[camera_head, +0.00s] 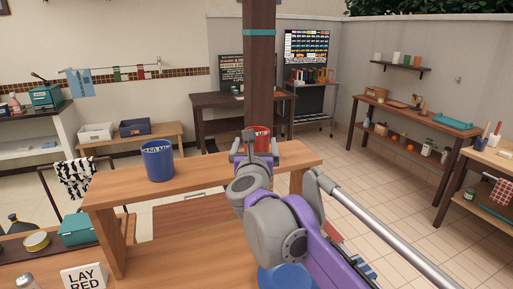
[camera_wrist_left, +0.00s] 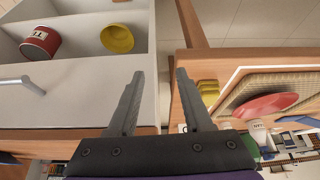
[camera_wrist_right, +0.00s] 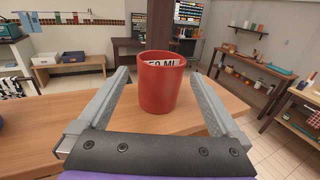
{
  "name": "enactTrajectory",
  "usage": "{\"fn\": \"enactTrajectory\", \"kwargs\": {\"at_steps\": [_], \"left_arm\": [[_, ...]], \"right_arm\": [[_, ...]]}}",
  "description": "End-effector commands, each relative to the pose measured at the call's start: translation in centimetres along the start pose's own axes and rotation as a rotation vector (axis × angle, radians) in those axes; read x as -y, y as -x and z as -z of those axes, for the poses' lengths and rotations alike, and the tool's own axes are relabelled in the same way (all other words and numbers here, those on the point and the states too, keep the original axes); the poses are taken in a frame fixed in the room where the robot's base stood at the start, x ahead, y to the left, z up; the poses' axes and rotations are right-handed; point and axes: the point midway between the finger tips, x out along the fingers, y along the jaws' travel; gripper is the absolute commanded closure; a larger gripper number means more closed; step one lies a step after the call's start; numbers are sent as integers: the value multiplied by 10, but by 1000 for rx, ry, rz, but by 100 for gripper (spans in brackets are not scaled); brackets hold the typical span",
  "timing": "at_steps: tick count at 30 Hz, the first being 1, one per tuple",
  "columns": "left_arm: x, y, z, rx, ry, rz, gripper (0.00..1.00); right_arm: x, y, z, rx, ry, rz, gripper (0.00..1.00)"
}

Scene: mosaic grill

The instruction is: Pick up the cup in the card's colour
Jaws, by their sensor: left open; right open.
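A white card (camera_head: 84,278) at the lower left of the head view reads "LAY RED". A red cup (camera_head: 262,138) with a white label stands upright on the raised wooden shelf, partly hidden by my right gripper (camera_head: 249,138). In the right wrist view the red cup (camera_wrist_right: 160,85) appears between the open fingers of my right gripper (camera_wrist_right: 160,75), with a gap on each side. A blue cup (camera_head: 158,160) with a label stands on the shelf to the left. My left gripper (camera_wrist_left: 155,78) is open and empty in its wrist view.
The left wrist view shows an open drawer (camera_wrist_left: 75,105) holding a red labelled container (camera_wrist_left: 40,42) and a yellow bowl (camera_wrist_left: 117,39). A red dish (camera_wrist_left: 264,107) lies to its right. The shelf (camera_head: 205,176) is clear between the two cups.

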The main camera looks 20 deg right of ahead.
Motion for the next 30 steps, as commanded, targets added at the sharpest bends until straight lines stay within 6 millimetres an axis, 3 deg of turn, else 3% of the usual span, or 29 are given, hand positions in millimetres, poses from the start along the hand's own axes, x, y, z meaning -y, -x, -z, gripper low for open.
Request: {"fn": "enactTrajectory", "kwargs": {"at_steps": [9,17,30], "left_arm": [[0,1,1,0,0,0,50],[0,1,0,0,0,0,50],[0,1,0,0,0,0,50]], "right_arm": [[2,-43,-1,0,2,-1,0],[2,-46,-1,0,1,-1,0],[2,-46,-1,-1,1,-2,77]]}}
